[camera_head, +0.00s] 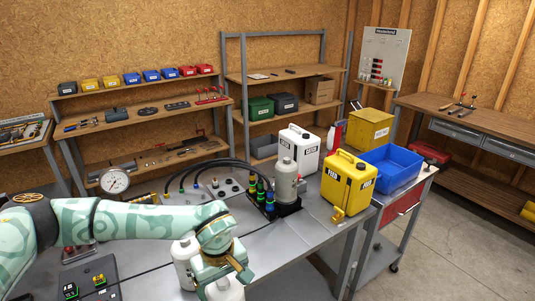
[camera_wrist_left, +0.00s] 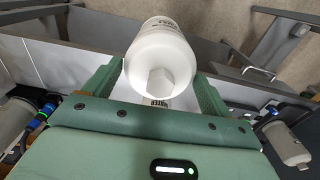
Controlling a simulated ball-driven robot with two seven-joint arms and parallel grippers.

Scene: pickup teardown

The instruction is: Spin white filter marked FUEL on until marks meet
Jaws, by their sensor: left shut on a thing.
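My left gripper (camera_head: 222,272) is shut on a white filter (camera_head: 226,290) at the front of the bench. In the left wrist view the white filter (camera_wrist_left: 160,52) sits between the fingers (camera_wrist_left: 160,88), with its hex end towards the camera. Another white canister (camera_head: 184,262) stands just left of the gripper, partly hidden by my arm. A grey filter (camera_head: 285,180) stands upright on a black block (camera_head: 274,208) with coloured fittings and hoses. Alignment marks cannot be made out. My right gripper is not in view.
A white jug (camera_head: 299,152), a yellow jug (camera_head: 349,183) and a blue bin (camera_head: 391,168) stand at the right. A dial gauge (camera_head: 115,181) is at the left behind my arm. The grey bench (camera_head: 275,252) is clear right of the gripper.

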